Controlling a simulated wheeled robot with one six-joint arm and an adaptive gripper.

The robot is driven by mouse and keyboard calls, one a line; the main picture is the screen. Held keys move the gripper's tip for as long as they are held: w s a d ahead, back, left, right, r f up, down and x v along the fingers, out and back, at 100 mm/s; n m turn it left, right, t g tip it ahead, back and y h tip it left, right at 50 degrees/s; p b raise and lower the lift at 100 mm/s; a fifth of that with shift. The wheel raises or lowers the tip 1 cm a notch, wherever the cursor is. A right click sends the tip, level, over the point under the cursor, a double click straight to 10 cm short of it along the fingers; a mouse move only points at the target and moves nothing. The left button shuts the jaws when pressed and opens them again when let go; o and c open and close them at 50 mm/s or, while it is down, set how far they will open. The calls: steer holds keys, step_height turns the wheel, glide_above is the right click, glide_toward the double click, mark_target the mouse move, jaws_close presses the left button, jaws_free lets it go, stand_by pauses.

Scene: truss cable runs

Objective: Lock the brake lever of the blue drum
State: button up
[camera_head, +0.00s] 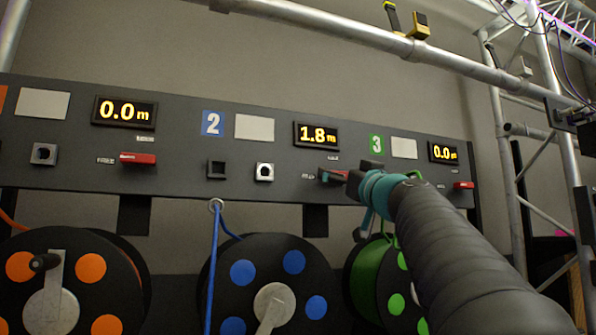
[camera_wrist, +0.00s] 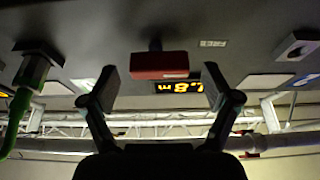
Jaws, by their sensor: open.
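The blue drum (camera_head: 243,272), with blue discs and a crank, stands below the panel section marked 2, whose display (camera_head: 317,134) reads 1.8 m. Its red brake lever (camera_head: 328,171) is below that display, partly hidden by my gripper (camera_head: 345,178). In the wrist view the red lever (camera_wrist: 160,65) lies crosswise ahead, between my gripper's (camera_wrist: 164,84) two spread fingers. My gripper is open and empty, and a gap shows on both sides of the lever. Contact with the lever cannot be told. The small labels by the lever are too blurred to read surely.
A green cable (camera_wrist: 18,115) hangs from a plug (camera_wrist: 38,62) left of my fingers in the wrist view. Other red levers (camera_head: 138,159) (camera_head: 463,185) sit along the panel (camera_head: 180,180). A blue cable (camera_head: 212,260) hangs beside the blue drum. A truss (camera_head: 510,150) stands at right.

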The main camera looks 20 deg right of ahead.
steer(key=shift+p+x, duration=0.3)
steer(key=shift+x, duration=0.8)
steer(key=shift+d, duration=0.1)
steer(key=c, duration=1.2)
steer(key=shift+o, duration=0.2)
